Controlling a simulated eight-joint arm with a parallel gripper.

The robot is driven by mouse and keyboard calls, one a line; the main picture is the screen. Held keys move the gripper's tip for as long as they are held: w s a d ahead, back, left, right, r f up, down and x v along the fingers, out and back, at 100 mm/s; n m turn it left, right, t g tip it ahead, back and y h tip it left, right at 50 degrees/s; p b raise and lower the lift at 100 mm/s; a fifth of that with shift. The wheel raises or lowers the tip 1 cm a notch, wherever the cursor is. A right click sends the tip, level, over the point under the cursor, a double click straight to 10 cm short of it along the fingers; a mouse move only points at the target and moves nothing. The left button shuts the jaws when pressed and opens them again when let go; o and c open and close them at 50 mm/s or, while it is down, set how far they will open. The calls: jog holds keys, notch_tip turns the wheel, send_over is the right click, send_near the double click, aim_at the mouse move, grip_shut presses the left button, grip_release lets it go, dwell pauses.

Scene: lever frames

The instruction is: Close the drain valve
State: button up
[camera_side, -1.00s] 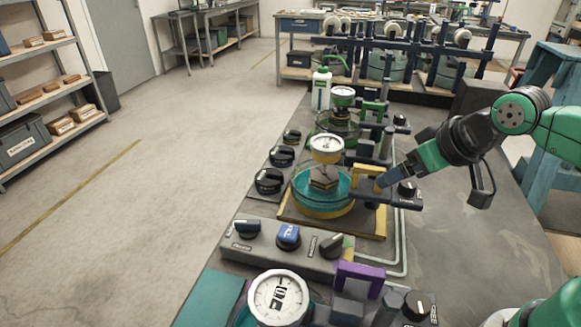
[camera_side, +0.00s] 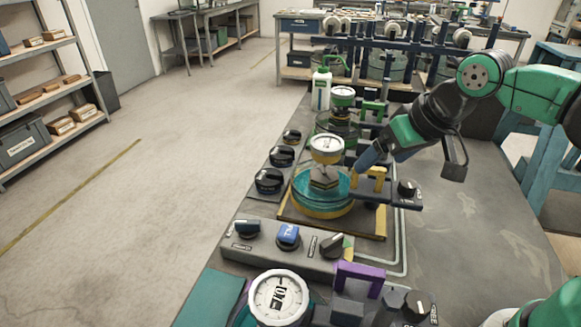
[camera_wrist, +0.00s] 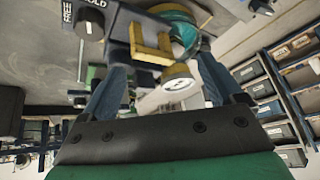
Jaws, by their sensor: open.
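I cannot tell by label which part is the drain valve. A yellow U-shaped handle (camera_side: 371,184) stands on a dark bar beside a teal basin (camera_side: 333,205) with a white gauge (camera_side: 326,147) above it. My gripper (camera_side: 361,163) is open, its blue fingers just behind and above the yellow handle. In the wrist view my gripper (camera_wrist: 160,58) has its fingers apart, with the yellow handle (camera_wrist: 151,46) and gauge (camera_wrist: 178,84) showing between them. Contact with the handle cannot be told. A black knob (camera_side: 407,188) sits at the bar's right end; in the wrist view the knob (camera_wrist: 90,21) is marked FREE and HOLD.
A grey panel with a blue knob (camera_side: 288,235) and black knobs lies in front. A purple handle (camera_side: 358,275) and another gauge (camera_side: 279,298) are nearest. A green handle (camera_side: 374,108) and a white bottle (camera_side: 321,90) stand behind. The bench's right side (camera_side: 470,240) is clear.

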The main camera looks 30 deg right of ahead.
jog(key=w+a+m+g, duration=0.3)
jog(key=w+a, duration=0.4)
jog(key=a, duration=0.2)
jog(key=m+g, duration=0.2)
jog(key=g, duration=0.1)
send_over(247, 221)
jog(key=shift+h, duration=0.3)
jog(key=f, duration=0.5)
jog(key=shift+d, duration=0.25)
jog(key=shift+a+f, duration=0.2)
jog(key=shift+f, duration=2.85)
jog(key=c, duration=1.3)
